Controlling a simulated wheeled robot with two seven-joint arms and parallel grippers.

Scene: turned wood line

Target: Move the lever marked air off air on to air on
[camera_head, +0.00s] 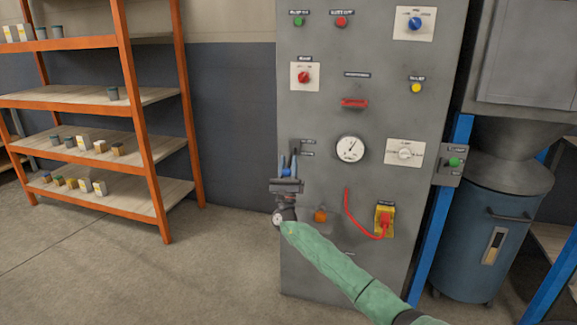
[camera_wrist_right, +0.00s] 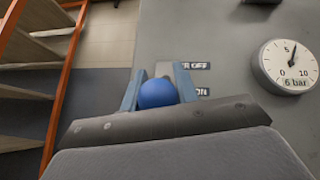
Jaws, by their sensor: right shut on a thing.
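The air lever stands at the left edge of the grey panel, and its blue ball knob (camera_head: 286,173) shows between my right gripper's fingers. The knob also shows in the right wrist view (camera_wrist_right: 158,93). My right gripper (camera_head: 290,158) is shut on the lever, with one blue-grey finger on each side of the knob. The air off label (camera_head: 308,141) sits above the air on label (camera_head: 308,154), right of the lever. In the right wrist view the knob appears about level with the ON label (camera_wrist_right: 202,91). The lever's shaft and pivot are mostly hidden. My left gripper is out of view.
The panel (camera_head: 330,120) carries a pressure gauge (camera_head: 352,149), a red handle (camera_head: 354,103), an orange button (camera_head: 320,216) and a yellow-backed red switch (camera_head: 384,220) with a red cable. An orange shelf rack (camera_head: 134,120) stands left. Open floor lies between rack and panel.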

